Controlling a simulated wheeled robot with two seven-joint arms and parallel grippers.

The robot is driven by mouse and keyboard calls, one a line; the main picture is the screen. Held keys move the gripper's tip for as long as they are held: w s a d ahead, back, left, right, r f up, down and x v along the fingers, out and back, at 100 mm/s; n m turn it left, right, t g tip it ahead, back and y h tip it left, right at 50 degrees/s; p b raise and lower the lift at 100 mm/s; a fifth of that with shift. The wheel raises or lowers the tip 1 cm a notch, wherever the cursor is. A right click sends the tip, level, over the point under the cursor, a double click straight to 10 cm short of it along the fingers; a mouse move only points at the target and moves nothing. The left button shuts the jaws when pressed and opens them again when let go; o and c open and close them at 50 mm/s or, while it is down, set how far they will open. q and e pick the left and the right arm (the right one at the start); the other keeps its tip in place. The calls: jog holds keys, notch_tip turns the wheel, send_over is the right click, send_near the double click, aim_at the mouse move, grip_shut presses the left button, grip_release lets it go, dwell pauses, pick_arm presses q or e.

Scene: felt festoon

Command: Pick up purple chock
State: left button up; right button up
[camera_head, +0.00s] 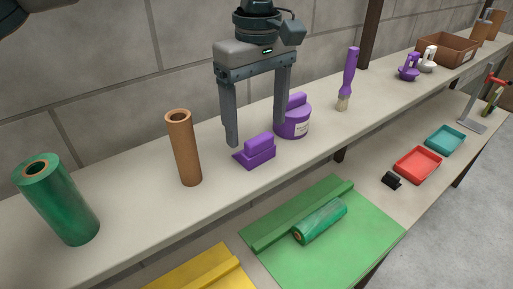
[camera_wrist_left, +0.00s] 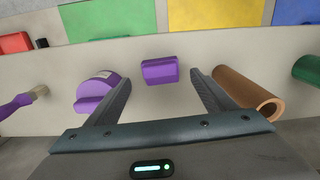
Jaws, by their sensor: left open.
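The purple chock (camera_head: 257,151) is a small stepped block on the upper shelf, between a brown tube and a round purple container. My left gripper (camera_head: 257,139) is open above the shelf, its two fingers pointing down, and the chock shows between them in the head view. In the left wrist view the chock (camera_wrist_left: 160,70) lies just beyond and between the fingertips (camera_wrist_left: 161,84), with nothing held. I cannot tell its exact height above the chock. My right gripper is not in view.
The purple container (camera_head: 293,122) stands close by the right finger, and the brown tube (camera_head: 185,150) stands to the left. A green roll (camera_head: 60,200) is farther left, a purple brush (camera_head: 348,78) farther right. A green mat (camera_head: 355,245) lies on the lower surface.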

aim_at(257, 140)
pick_arm(q)
jog(key=shift+f+p, duration=0.75)
jog(key=shift+p, duration=0.05)
notch_tip(257, 140, down, 2)
jog(key=shift+f+p, duration=0.1)
jog(key=shift+p, duration=0.4)
jog(key=shift+f, duration=0.75)
jog(key=shift+c, duration=0.4)
jog(key=c, duration=1.1)
jog(key=shift+r, duration=0.15)
jog(key=shift+c, duration=0.2)
